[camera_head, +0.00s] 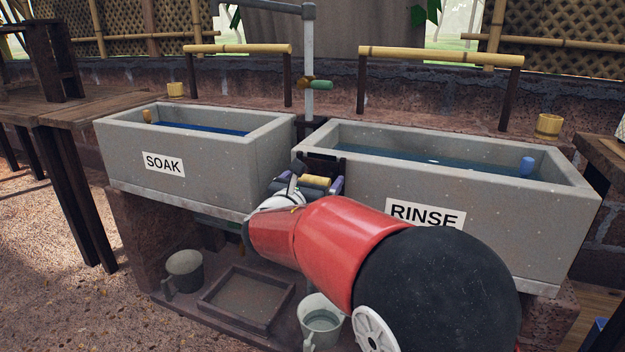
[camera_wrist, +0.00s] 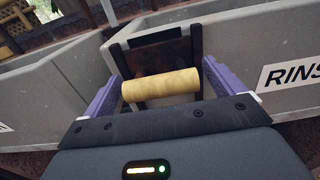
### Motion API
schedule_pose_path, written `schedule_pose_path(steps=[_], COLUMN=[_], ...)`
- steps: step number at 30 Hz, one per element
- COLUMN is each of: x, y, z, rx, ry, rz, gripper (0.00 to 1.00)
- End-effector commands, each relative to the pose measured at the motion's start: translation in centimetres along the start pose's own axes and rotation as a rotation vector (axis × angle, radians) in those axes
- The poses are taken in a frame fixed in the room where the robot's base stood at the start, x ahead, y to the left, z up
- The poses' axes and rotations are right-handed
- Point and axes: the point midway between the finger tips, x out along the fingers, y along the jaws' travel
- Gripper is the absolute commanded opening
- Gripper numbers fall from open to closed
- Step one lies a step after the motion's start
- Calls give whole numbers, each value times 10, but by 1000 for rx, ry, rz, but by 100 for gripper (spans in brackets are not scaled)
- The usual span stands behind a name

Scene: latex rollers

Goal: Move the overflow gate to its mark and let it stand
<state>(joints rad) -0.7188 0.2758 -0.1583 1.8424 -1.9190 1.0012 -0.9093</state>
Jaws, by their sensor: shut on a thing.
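The overflow gate (camera_wrist: 163,58) is a dark rusty panel in a dark frame, with a pale yellow cylindrical handle (camera_wrist: 160,86) across its front. In the head view the gate (camera_head: 322,162) stands between the soak and rinse basins. My gripper (camera_head: 312,184) is in front of it; its purple fingers (camera_wrist: 161,84) are at both ends of the handle, shut on it. The gate looks roughly upright. Its lower edge is hidden by my gripper and arm. I cannot make out its mark in either view.
The soak basin (camera_head: 200,175) is at left and the rinse basin (camera_head: 530,215) at right, both holding water. A pipe with a green-handled tap (camera_head: 318,84) rises behind the gap. Below are a grey bucket (camera_head: 184,270), a square tray (camera_head: 215,300) and a pale bucket (camera_head: 321,322).

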Motion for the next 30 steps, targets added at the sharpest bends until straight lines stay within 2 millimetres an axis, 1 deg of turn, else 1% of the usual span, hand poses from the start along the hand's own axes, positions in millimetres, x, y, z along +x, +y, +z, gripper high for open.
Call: schedule_pose_path(steps=[1,6,9,17,18,19,26,29,30], x=[0,0,0,-1,-1,-1,-1,-9,-14], y=[0,0,0,0,0,0,0,1,1], z=[-15,-43,-48,-48,-49,-49,-46,-46,-46], rx=[0,0,1,-1,-2,-2,0,0,0], ry=[2,2,2,7,8,8,4,4,4], rz=[-1,-1,-1,0,0,0,0,2,3], gripper=[53,53,53,53,96,100,100,100,100])
